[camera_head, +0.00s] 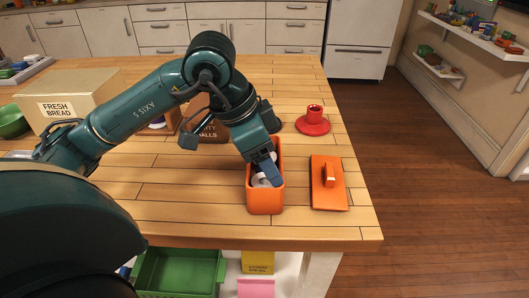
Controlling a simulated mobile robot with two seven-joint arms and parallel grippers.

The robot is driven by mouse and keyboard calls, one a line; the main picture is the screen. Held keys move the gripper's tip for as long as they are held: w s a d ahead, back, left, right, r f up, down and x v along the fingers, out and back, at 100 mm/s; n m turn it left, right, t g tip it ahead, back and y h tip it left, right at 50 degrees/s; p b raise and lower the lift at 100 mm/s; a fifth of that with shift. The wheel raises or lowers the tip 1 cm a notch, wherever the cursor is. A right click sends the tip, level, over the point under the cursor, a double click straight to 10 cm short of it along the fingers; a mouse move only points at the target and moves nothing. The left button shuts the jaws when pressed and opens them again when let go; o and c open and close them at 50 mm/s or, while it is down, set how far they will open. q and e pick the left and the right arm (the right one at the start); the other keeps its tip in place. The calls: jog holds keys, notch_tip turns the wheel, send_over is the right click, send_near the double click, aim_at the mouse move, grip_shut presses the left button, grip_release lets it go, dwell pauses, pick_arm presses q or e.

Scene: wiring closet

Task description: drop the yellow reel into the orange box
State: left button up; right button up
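The orange box (265,201) stands open on the wooden table, right of the middle. My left gripper (267,174) points down at the box mouth, with its blue finger end overlapping the opening. Whitish round shapes (257,181) show in the box beside the finger; I cannot tell what they are. I cannot make out a yellow reel; the arm and gripper hide part of the table and box. Whether the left gripper is open or shut is not clear. My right gripper is not in view.
An orange lid (328,192) with a handle lies right of the box. A red holder (313,122) stands behind it. A brown box (212,130) is partly behind my arm. A "FRESH BREAD" box (88,88) and green bowl (10,122) are at left. The front tabletop is clear.

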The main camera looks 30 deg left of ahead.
pick_arm(q)
jog(key=v, duration=1.3)
jog(key=shift+p, duration=0.4)
